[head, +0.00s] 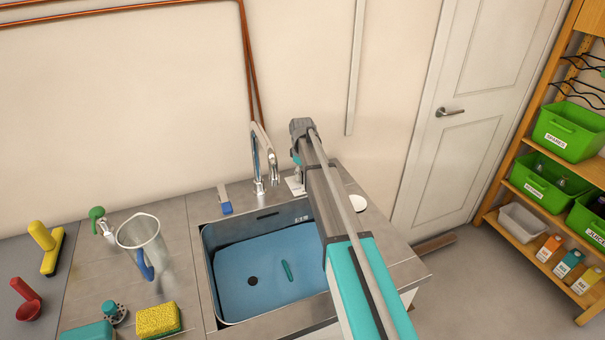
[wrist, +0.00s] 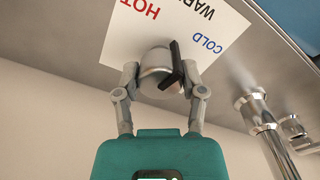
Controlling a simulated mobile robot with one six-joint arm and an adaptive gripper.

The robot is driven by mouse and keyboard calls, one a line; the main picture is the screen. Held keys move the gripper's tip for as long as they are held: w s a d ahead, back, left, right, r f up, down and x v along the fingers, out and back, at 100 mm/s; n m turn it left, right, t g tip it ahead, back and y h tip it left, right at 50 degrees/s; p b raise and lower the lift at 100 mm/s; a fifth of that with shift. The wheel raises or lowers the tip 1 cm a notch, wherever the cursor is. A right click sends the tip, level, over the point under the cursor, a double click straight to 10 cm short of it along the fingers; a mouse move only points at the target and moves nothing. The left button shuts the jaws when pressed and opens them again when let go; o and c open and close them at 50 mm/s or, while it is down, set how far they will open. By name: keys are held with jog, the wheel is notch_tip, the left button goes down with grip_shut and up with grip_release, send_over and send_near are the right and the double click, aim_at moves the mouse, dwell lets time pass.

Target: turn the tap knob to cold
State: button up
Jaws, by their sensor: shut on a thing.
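The tap knob (wrist: 158,72) is a rounded metal knob with a black pointer bar (wrist: 175,66). Behind it in the wrist view is a white label card (wrist: 120,45) with HOT in red, WARM in black and COLD in blue. The upper end of the pointer is turned roughly towards WARM, between HOT and COLD. My gripper (wrist: 160,90) has one finger on each side of the knob and is shut on it. In the head view my arm hides the knob; part of the white card (head: 293,187) shows beside the tap (head: 265,165).
The sink (head: 255,275) with a blue basin lies in front of the tap, with a small green item inside. A clear jug (head: 143,243), a yellow sponge (head: 158,320) and a blue-ended brush (head: 225,200) stand to the left.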

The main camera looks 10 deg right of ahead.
jog(key=m, duration=0.9)
jog(key=shift+m, duration=0.3)
dwell(0.3)
jog(key=o, duration=1.2)
jog(key=shift+c, duration=0.2)
jog(key=shift+n, duration=0.5)
